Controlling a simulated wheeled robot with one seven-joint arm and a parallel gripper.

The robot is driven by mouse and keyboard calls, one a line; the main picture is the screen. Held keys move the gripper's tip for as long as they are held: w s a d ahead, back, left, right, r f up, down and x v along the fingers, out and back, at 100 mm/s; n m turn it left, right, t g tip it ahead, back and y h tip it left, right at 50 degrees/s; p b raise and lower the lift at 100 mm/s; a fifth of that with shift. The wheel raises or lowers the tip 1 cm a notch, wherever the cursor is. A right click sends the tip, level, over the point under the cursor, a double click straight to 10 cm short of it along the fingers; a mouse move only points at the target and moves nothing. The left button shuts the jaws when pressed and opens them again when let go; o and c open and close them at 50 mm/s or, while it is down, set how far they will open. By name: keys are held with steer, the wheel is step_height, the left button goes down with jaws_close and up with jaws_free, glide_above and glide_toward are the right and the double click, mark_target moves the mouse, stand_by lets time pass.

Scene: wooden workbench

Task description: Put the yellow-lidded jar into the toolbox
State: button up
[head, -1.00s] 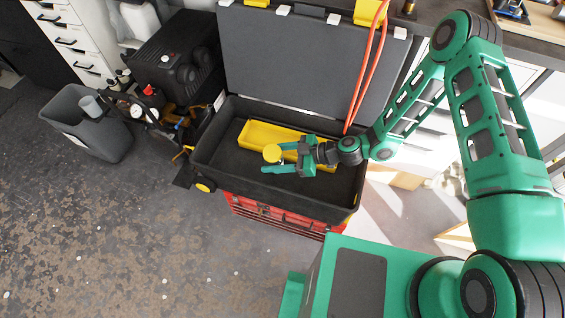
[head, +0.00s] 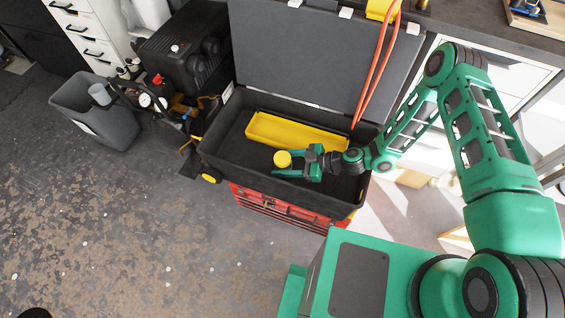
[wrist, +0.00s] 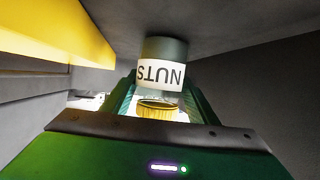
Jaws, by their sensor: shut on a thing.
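The jar with the yellow lid (head: 282,159) is between the fingers of my gripper (head: 284,166), inside the outline of the open black toolbox (head: 255,189). My gripper is shut on it. In the wrist view the jar (wrist: 163,75) shows a white "NUTS" label, upside down in that picture, with its yellow lid (wrist: 158,109) toward the gripper's body. In the head view the lid faces up and hides most of the jar. I cannot tell whether the jar's base touches the toolbox floor.
A long yellow tray (head: 296,134) lies along the toolbox's back side, behind my gripper. The toolbox's grey lid (head: 300,55) stands open, with an orange cable (head: 370,75) hanging in front. Red drawers (head: 285,208) are below. The toolbox's left part is clear.

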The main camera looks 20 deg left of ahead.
steer(key=o, duration=1.5)
steer(key=shift+c, duration=0.2)
steer(key=shift+d, duration=0.1)
steer(key=v, duration=0.7)
steer(key=shift+d+r, duration=0.1)
steer(key=shift+d, duration=0.1)
